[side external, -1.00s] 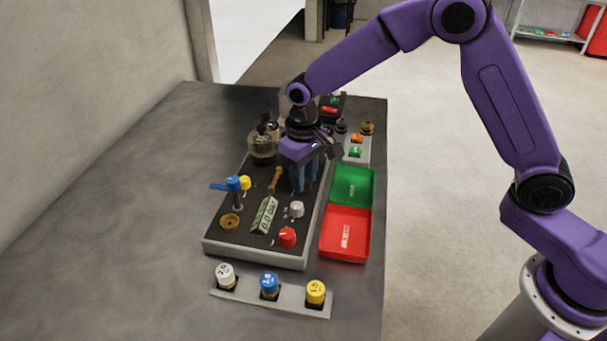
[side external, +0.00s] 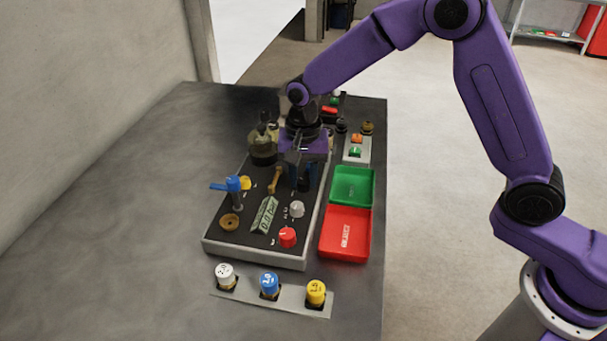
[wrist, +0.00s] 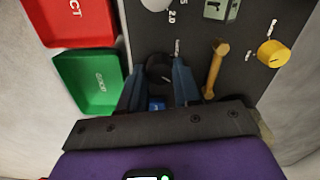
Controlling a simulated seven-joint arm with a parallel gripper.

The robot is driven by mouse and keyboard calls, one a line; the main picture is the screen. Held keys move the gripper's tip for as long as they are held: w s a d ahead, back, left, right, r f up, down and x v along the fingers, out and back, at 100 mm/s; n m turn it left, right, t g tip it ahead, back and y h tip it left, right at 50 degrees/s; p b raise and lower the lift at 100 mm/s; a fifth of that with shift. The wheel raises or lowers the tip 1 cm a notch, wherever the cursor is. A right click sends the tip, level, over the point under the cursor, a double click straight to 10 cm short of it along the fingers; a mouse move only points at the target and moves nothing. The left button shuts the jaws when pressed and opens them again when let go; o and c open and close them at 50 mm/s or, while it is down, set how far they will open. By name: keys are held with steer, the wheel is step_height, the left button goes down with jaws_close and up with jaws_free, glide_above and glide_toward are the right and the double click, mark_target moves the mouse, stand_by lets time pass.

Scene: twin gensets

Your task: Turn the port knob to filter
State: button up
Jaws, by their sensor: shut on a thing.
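My gripper (side external: 300,184) points down over the far half of the dark panel (side external: 258,226) in the side view. In the wrist view, its two blue fingers (wrist: 158,88) are shut on a black knob (wrist: 158,68), one on each side. I take this as the port knob. The side view mostly hides it behind the fingers. A small white label (wrist: 177,48) sits beside it, too small to read. A bit of blue (wrist: 156,104) shows between the fingers. I cannot tell where the knob's pointer stands.
A brass lever (wrist: 215,68) and a yellow knob (wrist: 273,53) lie close to the fingers. A green tray (side external: 352,187) and a red tray (side external: 345,233) stand beside the panel. A blue-handled valve (side external: 232,184), a white knob (side external: 296,209) and a red knob (side external: 287,237) are on the panel.

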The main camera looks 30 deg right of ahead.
mark_target(304, 181)
steer(key=shift+m, duration=0.9)
steer(key=o, duration=1.1)
steer(key=shift+c, duration=0.2)
steer(key=shift+r, duration=0.1)
step_height(304, 181, up, 17)
steer(key=shift+r, duration=0.15)
